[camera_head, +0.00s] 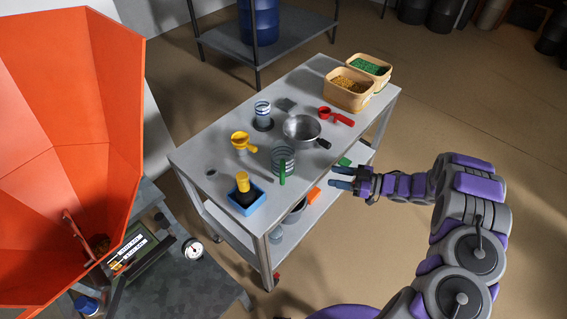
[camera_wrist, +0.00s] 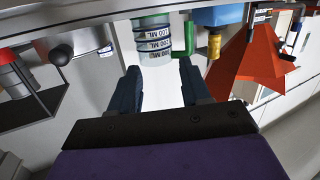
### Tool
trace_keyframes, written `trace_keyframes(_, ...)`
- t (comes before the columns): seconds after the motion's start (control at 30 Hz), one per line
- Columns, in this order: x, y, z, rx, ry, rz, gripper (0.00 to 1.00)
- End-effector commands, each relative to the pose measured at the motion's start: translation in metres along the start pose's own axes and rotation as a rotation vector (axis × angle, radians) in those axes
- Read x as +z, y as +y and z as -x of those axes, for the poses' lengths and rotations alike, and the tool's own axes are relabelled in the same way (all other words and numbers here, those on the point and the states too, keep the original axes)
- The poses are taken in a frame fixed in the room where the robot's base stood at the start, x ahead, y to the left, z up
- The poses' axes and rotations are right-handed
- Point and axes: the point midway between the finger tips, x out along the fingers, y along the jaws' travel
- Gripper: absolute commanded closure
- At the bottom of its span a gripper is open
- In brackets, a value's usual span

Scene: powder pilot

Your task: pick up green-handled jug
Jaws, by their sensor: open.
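The green-handled jug (camera_head: 283,155) stands upright near the right long edge of the trolley top in the head view. It is clear with bands, and its green handle (camera_head: 282,175) faces my side. My gripper (camera_head: 331,178) is open and empty, to the right of the jug and apart from it, beyond the trolley's edge. In the wrist view, a clear banded vessel with ML marks (camera_wrist: 156,46), seemingly this jug, lies ahead, between the directions of my two open fingers (camera_wrist: 160,88).
On the trolley top (camera_head: 205,150), a steel pan (camera_head: 301,129), yellow funnel (camera_head: 241,138), blue tray (camera_head: 246,204), red scoop (camera_head: 338,117) and another banded vessel (camera_head: 262,110) surround the jug. Two bins stand at the far end. An orange hopper (camera_head: 60,130) is at left.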

Motion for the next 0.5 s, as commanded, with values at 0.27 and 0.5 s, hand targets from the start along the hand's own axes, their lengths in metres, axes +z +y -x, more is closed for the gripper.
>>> trace_keyframes(0.27,-0.003,-0.036,-0.008,-0.108,0.124,-0.046,0.53)
trace_keyframes(0.5,-0.007,-0.042,-0.051,-0.111,0.125,-0.05,0.53)
